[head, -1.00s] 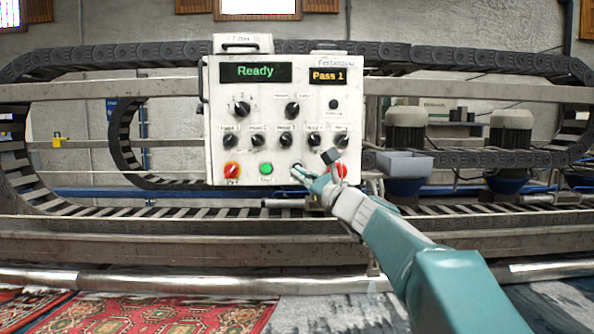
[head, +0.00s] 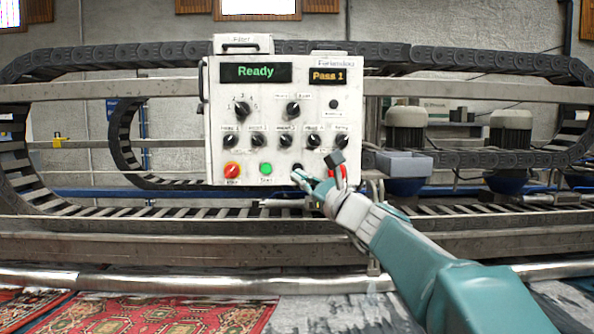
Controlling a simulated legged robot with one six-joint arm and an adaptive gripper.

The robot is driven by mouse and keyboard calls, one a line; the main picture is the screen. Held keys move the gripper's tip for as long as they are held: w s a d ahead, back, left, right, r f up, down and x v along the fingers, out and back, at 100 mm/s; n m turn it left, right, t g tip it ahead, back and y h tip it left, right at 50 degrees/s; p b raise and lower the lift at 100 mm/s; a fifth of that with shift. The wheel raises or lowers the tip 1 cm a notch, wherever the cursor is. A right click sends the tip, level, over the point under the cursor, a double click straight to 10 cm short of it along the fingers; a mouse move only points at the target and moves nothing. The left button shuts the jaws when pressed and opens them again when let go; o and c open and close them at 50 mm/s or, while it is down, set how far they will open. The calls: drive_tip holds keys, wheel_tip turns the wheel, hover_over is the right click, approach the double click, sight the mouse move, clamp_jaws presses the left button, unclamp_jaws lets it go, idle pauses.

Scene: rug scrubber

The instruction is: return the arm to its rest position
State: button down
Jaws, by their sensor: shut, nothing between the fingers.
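My arm (head: 415,255) reaches in from the lower right. My gripper (head: 297,176) is at its end, in front of the lower right part of the white control panel (head: 222,110). The fingers look shut, with nothing held. The fingertips overlap the view of a dark round control (head: 297,167) on the bottom row; I cannot tell whether they touch it. The gripper partly covers a red button (head: 337,172) to its right.
The panel displays read "Ready" (head: 249,72) and "Pass 1" (head: 328,76). A green button (head: 265,169) and another red button (head: 232,170) sit left of the gripper. A patterned red rug (head: 160,313) lies below.

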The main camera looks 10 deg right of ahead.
drive_tip(key=s+a+f+n+g+h, duration=0.1)
drive_tip(key=s+a+f+n+g, duration=0.3)
drive_tip(key=s+f+n, duration=0.35)
drive_tip(key=s+a+f+n+g+h, duration=0.2)
drive_tip(key=s+a+f+n+g, duration=0.35)
drive_tip(key=s+f, duration=0.25)
drive_tip(key=s+d+f+n+g+h, duration=0.1)
drive_tip(key=s+d+f+n+h, duration=0.3)
drive_tip(key=s+f, duration=0.4)
drive_tip(key=s+d+f+n+g+h, duration=0.2)
drive_tip(key=s+d+f+n+h, duration=0.2)
drive_tip(key=s+f+n, duration=0.3)
drive_tip(key=shift+s+d+f, duration=0.75)
drive_tip(key=shift+s+f, duration=0.1)
drive_tip(key=shift+s, duration=0.35)
